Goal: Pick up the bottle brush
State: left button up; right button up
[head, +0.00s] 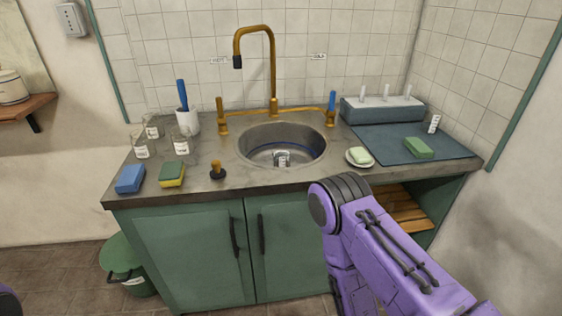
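A blue handle (182,95) stands upright out of a white cup (187,122) at the back left of the counter. It looks like the bottle brush, but its lower end is hidden inside the cup, so I cannot see any bristles. My purple right arm rises at the lower right, with its bent joint in front of the counter's edge. Its gripper does not show. Only a small bit of my left side shows at the lower left corner, and the left gripper is out of view.
Glass beakers (181,146) stand close by the cup. A blue sponge (130,179), a yellow-green sponge (172,174) and a dark stopper (217,170) lie along the front. The sink (283,161) with its brass faucet (273,75) is right of the cup. A soap dish (359,163) is further right.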

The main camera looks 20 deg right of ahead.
aim_at(180, 83)
jog(key=u, duration=1.55)
jog(key=i, duration=1.05)
jog(key=z, duration=0.5)
